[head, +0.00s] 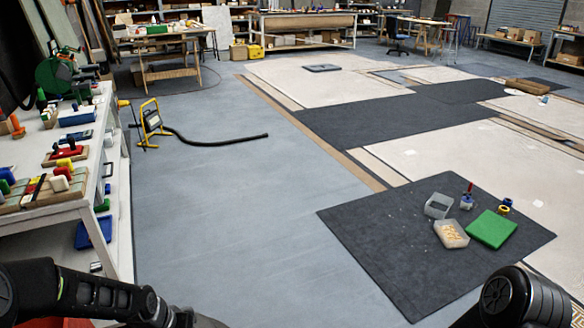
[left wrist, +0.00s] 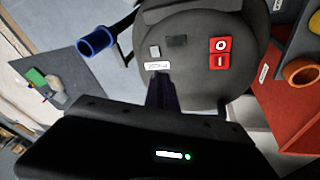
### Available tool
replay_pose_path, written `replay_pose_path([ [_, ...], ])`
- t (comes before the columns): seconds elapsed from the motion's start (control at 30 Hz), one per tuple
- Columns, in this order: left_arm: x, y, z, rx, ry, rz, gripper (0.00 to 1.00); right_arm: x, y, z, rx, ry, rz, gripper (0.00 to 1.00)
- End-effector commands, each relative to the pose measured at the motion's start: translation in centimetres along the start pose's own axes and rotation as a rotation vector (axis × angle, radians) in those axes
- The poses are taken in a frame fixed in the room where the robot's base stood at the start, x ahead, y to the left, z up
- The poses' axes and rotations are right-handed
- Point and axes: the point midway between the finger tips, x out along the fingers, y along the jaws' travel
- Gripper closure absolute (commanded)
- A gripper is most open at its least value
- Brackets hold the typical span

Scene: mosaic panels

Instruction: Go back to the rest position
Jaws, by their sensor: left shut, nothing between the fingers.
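My left arm comes in at the bottom left of the head view and stretches along the lower edge; its gripper is cut off there. In the left wrist view my left gripper (left wrist: 163,92) shows as dark, narrow fingers held together, with nothing between them.
A white workbench (head: 105,150) with tools stands at the left. A dark mat (head: 380,232) holds a green box (head: 491,229) and small containers. The grey floor between is clear.

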Motion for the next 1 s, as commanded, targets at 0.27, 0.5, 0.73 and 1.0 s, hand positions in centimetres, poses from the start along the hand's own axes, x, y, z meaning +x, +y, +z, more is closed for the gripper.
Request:
replay_pose_path([
  [0.27, 7.3, 13.5, 12.8, -0.164, -0.051, 0.166, 1.0, -3.3, -1.3, 0.0, 0.001, 0.0, -0.001, 1.0],
  [0.5, 7.3, 17.6, 22.7, -0.142, -0.233, 0.183, 1.0, -4.5, -1.8, 0.0, 0.001, 0.0, -0.001, 1.0],
  [0.73, 7.3, 18.4, 24.1, -0.115, -0.265, 0.191, 1.0, -4.7, -1.9, 0.0, 0.001, 0.0, -0.001, 1.0],
  [1.0, 7.3, 18.4, 24.1, -0.115, -0.264, 0.191, 1.0, -4.7, -1.9, 0.0, 0.001, 0.0, -0.001, 1.0],
])
